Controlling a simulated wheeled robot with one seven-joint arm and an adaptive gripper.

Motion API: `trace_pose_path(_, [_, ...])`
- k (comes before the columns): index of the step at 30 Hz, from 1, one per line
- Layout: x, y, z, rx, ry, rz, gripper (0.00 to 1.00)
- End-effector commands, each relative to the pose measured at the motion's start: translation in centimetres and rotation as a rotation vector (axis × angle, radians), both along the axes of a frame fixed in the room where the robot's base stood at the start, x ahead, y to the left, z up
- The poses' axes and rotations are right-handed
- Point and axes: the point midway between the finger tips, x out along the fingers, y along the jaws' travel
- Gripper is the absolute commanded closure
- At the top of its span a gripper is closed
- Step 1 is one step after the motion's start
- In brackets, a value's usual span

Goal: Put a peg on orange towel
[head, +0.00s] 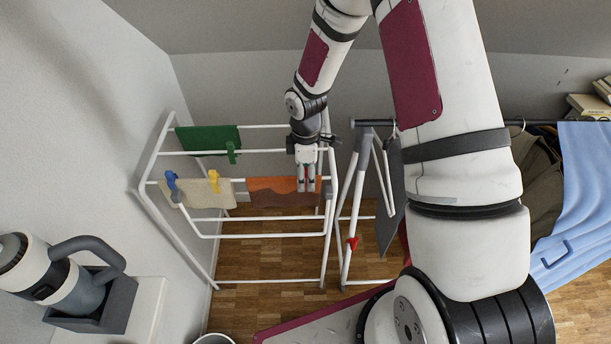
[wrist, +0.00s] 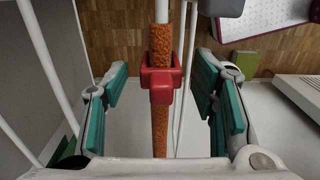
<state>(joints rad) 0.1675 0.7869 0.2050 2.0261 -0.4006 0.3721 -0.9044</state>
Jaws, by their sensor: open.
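The orange towel (head: 272,190) hangs over a bar of the white drying rack. In the wrist view the towel (wrist: 160,42) appears edge-on as a narrow strip. A red peg (wrist: 160,84) sits across this strip, clipped on the towel and bar. My gripper (head: 307,187) is at the towel's right end. Its teal-padded fingers are open on both sides of the red peg, with a gap on each side. In the head view my fingers mostly hide this peg.
A green towel (head: 206,139) with a green peg (head: 231,152) hangs behind. A beige towel (head: 205,193) carries a blue peg (head: 172,184) and a yellow peg (head: 214,181). Rack bars lie close around my gripper. Another red item (head: 352,243) is on the right frame.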

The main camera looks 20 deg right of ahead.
Motion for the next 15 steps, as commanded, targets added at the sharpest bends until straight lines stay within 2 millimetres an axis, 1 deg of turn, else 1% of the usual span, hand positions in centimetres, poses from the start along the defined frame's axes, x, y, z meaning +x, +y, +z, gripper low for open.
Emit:
trace_pose_path(1, [0.1,0.0,0.9,0.001,-0.003,-0.001,0.47])
trace_pose_path(9, [0.1,-0.1,6.4,0.0,-0.005,-0.002,0.47])
trace_pose_path(12, [0.1,0.0,8.1,0.0,-0.004,0.001,0.47])
trace_pose_path(15, [0.1,-0.1,9.4,0.0,-0.002,-0.001,0.47])
